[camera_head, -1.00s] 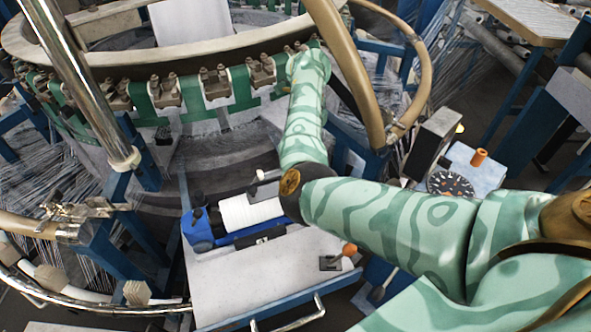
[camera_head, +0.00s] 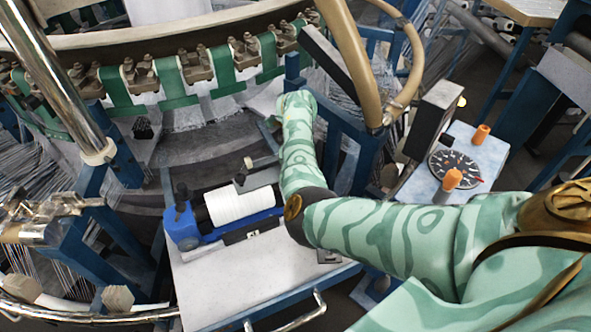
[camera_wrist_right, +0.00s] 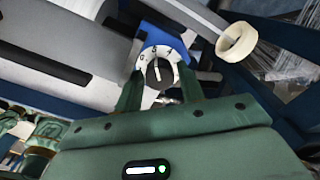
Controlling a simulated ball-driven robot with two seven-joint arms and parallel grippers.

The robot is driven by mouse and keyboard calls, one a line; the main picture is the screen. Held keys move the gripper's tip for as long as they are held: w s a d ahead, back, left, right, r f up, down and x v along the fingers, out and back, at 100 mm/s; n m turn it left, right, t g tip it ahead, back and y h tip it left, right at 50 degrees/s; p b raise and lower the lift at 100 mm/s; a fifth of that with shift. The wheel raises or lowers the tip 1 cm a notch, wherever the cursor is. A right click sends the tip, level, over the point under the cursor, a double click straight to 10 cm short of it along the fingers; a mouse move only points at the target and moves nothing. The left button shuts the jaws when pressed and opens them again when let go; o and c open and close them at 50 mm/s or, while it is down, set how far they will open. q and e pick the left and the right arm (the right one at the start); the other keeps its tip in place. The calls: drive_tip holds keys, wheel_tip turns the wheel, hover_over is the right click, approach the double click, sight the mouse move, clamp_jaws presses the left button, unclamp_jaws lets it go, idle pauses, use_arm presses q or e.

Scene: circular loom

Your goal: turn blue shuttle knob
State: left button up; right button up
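The blue shuttle (camera_head: 210,231) lies on the pale tray left of my right arm in the head view, with a white spool (camera_head: 238,206) on it. In the right wrist view, a dark pointer knob (camera_wrist_right: 158,70) sits on a white numbered dial (camera_wrist_right: 146,58) against a blue part; I cannot tell whether this is on the shuttle. My right gripper (camera_wrist_right: 160,88) is open, its two green fingers apart on either side of the dial's lower edge. Its fingertips are not clear in the head view. My left gripper is not in view.
The loom ring with green straps (camera_head: 175,82) curves across the back. A tan hoop (camera_head: 404,95) and a black box (camera_head: 433,121) stand right of my forearm. A panel with a black gauge (camera_head: 455,166) and orange knobs (camera_head: 453,178) lies at right. The pale tray (camera_head: 225,285) is bare in front.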

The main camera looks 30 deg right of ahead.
drive_tip(key=c, duration=0.7)
drive_tip(key=shift+m, duration=0.4)
drive_tip(key=m, duration=0.6)
drive_tip(key=shift+m+b, duration=0.35)
drive_tip(key=shift+m, duration=0.05)
drive_tip(key=m+b, duration=0.1)
drive_tip(key=m, duration=0.3)
drive_tip(key=shift+m+b, duration=0.5)
drive_tip(key=shift+m, duration=1.6)
